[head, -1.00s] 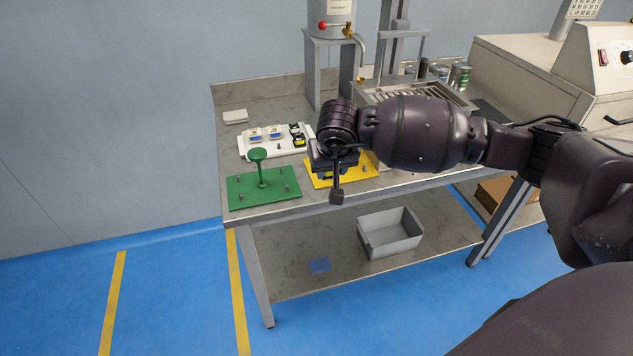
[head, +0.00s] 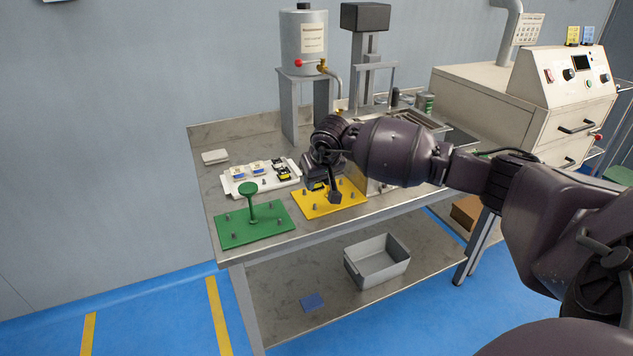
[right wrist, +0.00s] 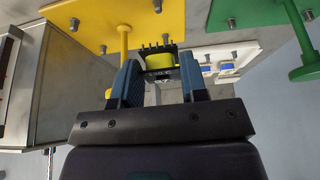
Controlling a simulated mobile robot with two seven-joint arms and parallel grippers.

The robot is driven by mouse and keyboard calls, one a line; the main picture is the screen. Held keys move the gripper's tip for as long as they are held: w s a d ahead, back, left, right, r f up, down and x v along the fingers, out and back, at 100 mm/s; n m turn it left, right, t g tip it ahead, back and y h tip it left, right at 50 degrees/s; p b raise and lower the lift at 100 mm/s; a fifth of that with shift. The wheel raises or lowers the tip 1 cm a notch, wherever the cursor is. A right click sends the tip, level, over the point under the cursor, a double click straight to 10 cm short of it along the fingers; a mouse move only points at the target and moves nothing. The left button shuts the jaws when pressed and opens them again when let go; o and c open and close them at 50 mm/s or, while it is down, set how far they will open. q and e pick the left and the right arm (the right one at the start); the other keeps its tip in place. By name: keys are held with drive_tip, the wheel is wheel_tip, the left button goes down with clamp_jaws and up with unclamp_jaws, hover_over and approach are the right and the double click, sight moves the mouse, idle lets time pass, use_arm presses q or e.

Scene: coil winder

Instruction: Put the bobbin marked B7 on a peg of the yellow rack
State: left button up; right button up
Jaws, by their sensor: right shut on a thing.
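My right gripper (right wrist: 159,78) is shut on a bobbin (right wrist: 159,62) with a black frame and yellow winding; its marking cannot be read. In the head view the right gripper (head: 318,184) is over the left part of the yellow rack (head: 307,210), and the bobbin is mostly hidden. In the right wrist view the yellow rack (right wrist: 60,12) shows grey pegs and a yellow mushroom-topped post. The bobbin is beside that post, and I cannot tell whether it touches a peg. My left gripper is not in view.
A green rack (head: 235,231) with its own post stands left of the yellow one. Behind them a white tray (head: 238,188) carries blue-and-white bobbins and a black-and-yellow one. A grey bin (head: 376,270) is on the lower shelf. A metal tank (head: 303,45) stands at the back.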

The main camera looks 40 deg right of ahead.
sight(318, 190)
drive_tip(key=shift+a+f, duration=0.1)
drive_tip(key=shift+f, duration=0.3)
drive_tip(key=shift+f+b, duration=0.45)
drive_tip(key=shift+f, duration=1.6)
drive_tip(key=shift+f, duration=0.1)
drive_tip(key=shift+f+b, duration=0.2)
drive_tip(key=shift+b, duration=0.1)
drive_tip(key=shift+f, duration=0.2)
